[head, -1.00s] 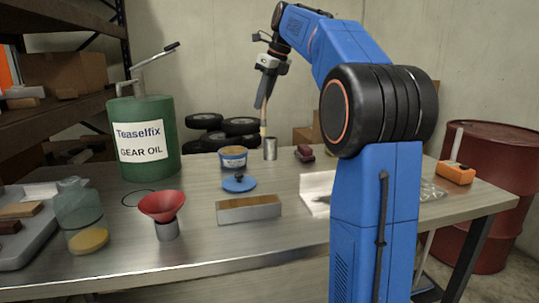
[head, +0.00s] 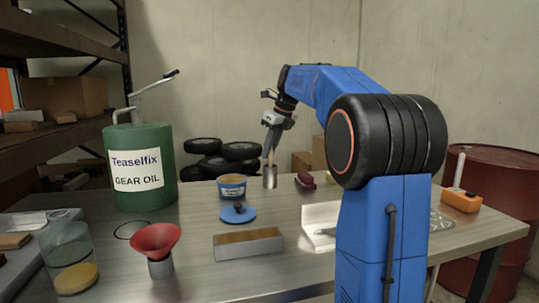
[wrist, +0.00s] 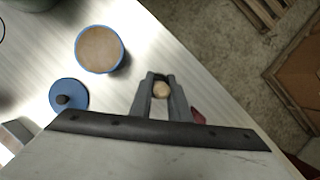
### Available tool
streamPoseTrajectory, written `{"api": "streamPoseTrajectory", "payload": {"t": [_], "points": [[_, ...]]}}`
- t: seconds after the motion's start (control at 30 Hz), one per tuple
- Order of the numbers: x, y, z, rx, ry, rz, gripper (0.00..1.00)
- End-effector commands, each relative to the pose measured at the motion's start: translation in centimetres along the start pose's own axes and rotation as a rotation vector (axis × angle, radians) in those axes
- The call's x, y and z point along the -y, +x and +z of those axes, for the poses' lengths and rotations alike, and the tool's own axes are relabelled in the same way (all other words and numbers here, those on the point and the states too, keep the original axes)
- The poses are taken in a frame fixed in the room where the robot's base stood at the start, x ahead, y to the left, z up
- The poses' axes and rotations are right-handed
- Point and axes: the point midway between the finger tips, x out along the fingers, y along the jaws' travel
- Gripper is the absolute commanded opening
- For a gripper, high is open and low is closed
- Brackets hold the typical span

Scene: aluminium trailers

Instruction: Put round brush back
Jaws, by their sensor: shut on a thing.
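My gripper (head: 269,150) points down at the back of the bench, shut on the round brush (head: 271,162). The brush is upright, and its lower end goes into the mouth of a small metal cup (head: 269,179); how deep it sits, and whether it touches the bottom, is hidden. In the wrist view the round pale end of the brush (wrist: 162,90) shows between the two grey fingers (wrist: 160,98), and the cup is hidden below.
A blue tub of brown paste (head: 232,187) stands left of the cup, with its blue lid (head: 238,214) in front. A dark red object (head: 305,181) lies to the right. A metal tray (head: 248,244), red funnel (head: 156,241) and green oil drum (head: 141,168) are nearer or further left.

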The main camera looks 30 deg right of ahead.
Motion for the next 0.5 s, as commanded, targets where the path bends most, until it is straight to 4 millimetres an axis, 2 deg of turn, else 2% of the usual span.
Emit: {"api": "streamPoseTrajectory", "payload": {"t": [0.13, 0.5], "points": [[-0.02, 1.13, -0.50, 0.000, -0.001, 0.000, 0.00], [-0.01, 1.41, -0.59, 0.000, -0.001, 0.000, 0.00]]}}
